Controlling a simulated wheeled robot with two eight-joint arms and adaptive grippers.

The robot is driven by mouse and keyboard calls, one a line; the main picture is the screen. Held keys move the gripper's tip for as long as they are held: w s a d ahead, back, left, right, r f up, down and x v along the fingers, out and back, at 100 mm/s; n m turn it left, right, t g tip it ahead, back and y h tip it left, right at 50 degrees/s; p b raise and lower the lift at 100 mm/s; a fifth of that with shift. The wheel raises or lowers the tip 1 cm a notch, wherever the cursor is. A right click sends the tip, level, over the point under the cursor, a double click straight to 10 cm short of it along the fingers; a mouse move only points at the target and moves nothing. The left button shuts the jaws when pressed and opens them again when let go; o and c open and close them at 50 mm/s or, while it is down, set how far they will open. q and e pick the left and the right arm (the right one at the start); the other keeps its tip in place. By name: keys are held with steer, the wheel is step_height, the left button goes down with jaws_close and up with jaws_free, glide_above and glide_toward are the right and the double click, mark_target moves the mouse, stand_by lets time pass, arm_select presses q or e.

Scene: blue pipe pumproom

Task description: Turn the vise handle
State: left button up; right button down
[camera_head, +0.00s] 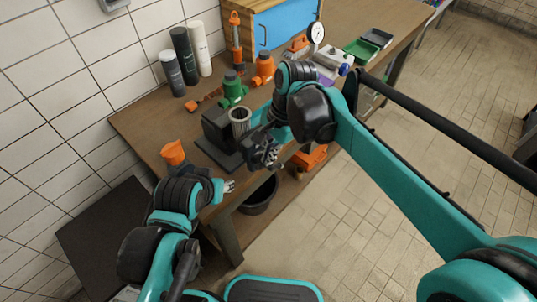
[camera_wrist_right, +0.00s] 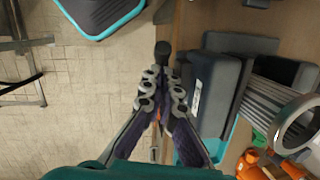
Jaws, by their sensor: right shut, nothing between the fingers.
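The dark grey vise (camera_head: 217,130) stands near the table's front edge, with a grey metal cylinder (camera_head: 240,116) at its right side. In the right wrist view the vise (camera_wrist_right: 214,92) lies right of my fingers, and the cylinder (camera_wrist_right: 283,106) is beyond it. A dark round knob, apparently the end of the vise handle (camera_wrist_right: 163,48), shows just past my fingertips; I cannot tell if they touch it. My right gripper (camera_head: 266,156) is shut and empty in front of the vise; it also shows in the right wrist view (camera_wrist_right: 161,84). My left gripper (camera_head: 229,186) is small and partly hidden at the table's front left.
A green fitting (camera_head: 233,90) and orange fittings (camera_head: 264,68) stand behind the vise. Several cylinders (camera_head: 184,55) stand by the wall. An orange funnel-like part (camera_head: 173,152) is at the left edge. A black bucket (camera_head: 259,196) sits below the table. The floor at right is clear.

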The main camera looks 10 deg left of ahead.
steer(key=shift+s+a+t+h+p, duration=0.3)
steer(key=shift+s+t+h+p, duration=0.15)
steer(key=shift+p, duration=0.3)
steer(key=shift+s+a+f+t+h+p, duration=0.1)
steer(key=shift+s+a+t+h+p, duration=0.2)
steer(key=shift+t+p, duration=0.3)
steer(key=shift+s+f, duration=0.15)
steer(key=shift+f, duration=0.15)
steer(key=shift+r, duration=0.4)
step_height(320, 180, up, 11)
steer(key=s, duration=0.1)
steer(key=shift+s+d, duration=0.35)
steer(key=shift+s, duration=0.05)
